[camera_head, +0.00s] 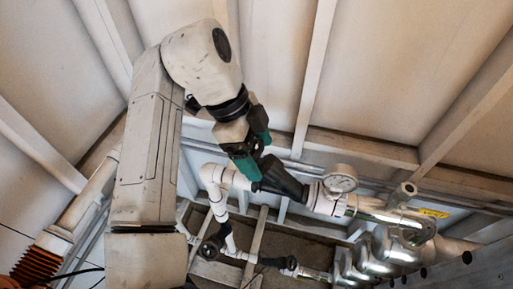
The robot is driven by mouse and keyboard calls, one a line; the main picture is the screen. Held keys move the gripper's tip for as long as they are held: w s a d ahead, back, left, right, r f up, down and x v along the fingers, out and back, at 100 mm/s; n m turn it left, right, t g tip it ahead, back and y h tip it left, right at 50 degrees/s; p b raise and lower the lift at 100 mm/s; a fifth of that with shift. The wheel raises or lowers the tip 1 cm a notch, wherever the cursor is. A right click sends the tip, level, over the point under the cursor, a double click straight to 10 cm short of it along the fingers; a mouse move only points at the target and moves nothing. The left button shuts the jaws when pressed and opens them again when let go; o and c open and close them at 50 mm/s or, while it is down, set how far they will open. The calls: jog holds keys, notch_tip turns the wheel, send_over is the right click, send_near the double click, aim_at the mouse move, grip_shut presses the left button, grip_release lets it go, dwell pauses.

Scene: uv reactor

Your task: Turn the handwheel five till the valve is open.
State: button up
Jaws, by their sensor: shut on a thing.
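My gripper (254,168), with green and dark parts, reaches down from the upper left to the white pipe run. Its jaws are shut at a black valve part (283,181), which sits in the line between a white pipe elbow (212,175) and a round pressure gauge (340,180). I take this to be handwheel five, but no number is readable. The wheel's rim and the fingertips are mostly hidden by the gripper and the dark overlap. How far the valve is turned cannot be told.
Below are a lower pipe with a dark valve (210,250) and another dark fitting (289,262). Bright, shiny tubes (390,215) with a yellow label (434,213) run to the right. Pale wall panels and beams (315,75) stand behind. Pipes crowd the space below the gripper.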

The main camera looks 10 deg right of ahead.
jog(key=shift+w+n, duration=0.1)
jog(key=shift+n, duration=0.3)
